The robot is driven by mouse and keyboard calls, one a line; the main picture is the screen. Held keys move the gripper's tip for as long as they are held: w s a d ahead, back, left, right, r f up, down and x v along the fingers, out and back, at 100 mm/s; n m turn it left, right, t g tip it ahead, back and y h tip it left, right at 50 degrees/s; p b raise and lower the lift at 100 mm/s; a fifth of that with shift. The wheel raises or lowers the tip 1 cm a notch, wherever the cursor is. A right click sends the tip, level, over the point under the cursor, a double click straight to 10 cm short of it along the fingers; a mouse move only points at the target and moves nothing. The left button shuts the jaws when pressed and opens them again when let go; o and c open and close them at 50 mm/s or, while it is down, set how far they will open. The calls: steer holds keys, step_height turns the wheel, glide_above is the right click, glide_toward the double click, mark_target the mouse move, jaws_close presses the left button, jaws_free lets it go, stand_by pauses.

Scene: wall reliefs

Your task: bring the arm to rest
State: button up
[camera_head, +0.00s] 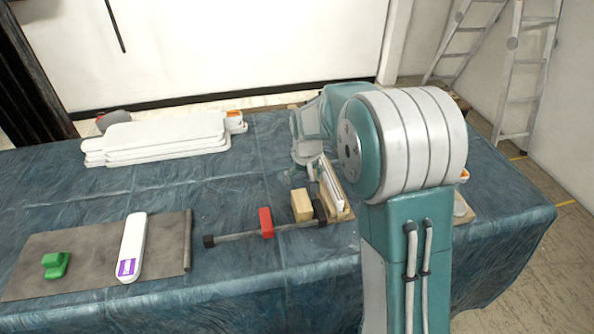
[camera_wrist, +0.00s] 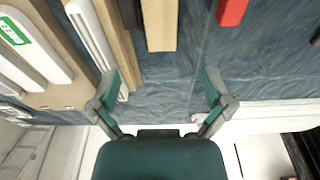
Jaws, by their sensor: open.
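My gripper (camera_wrist: 160,92) is open, with its two teal fingers spread and bare tablecloth between them. Nothing is held. In the head view my arm rises at the right and bends over the table. Its wrist end hangs near the wooden boards, and my fingertips are not clear there. The blue cloth-covered table (camera_head: 210,185) lies below. In the wrist view the left finger is beside or over the edge of a white strip (camera_wrist: 92,35); I cannot tell whether they touch.
A wooden block (camera_head: 301,205) and a red block (camera_head: 265,222) sit along a dark bar. White panels (camera_head: 160,135) are stacked at the back left. A grey mat (camera_head: 80,255) carries a green object (camera_head: 55,265) and a white case (camera_head: 132,245). Ladders (camera_head: 520,75) stand behind, right.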

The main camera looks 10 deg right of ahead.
steer(key=s+r+t, duration=0.1)
steer(key=s+r, duration=0.5)
steer(key=r, duration=0.2)
steer(key=s+r+t, duration=0.1)
steer(key=s+r, duration=0.3)
steer(key=s, duration=0.7)
steer(key=s+r+t, duration=0.1)
steer(key=s+r, duration=0.2)
steer(key=s, duration=0.9)
steer(key=shift+s+r+t, duration=0.2)
steer(key=shift+r+t, duration=0.15)
steer(key=shift+t, duration=0.05)
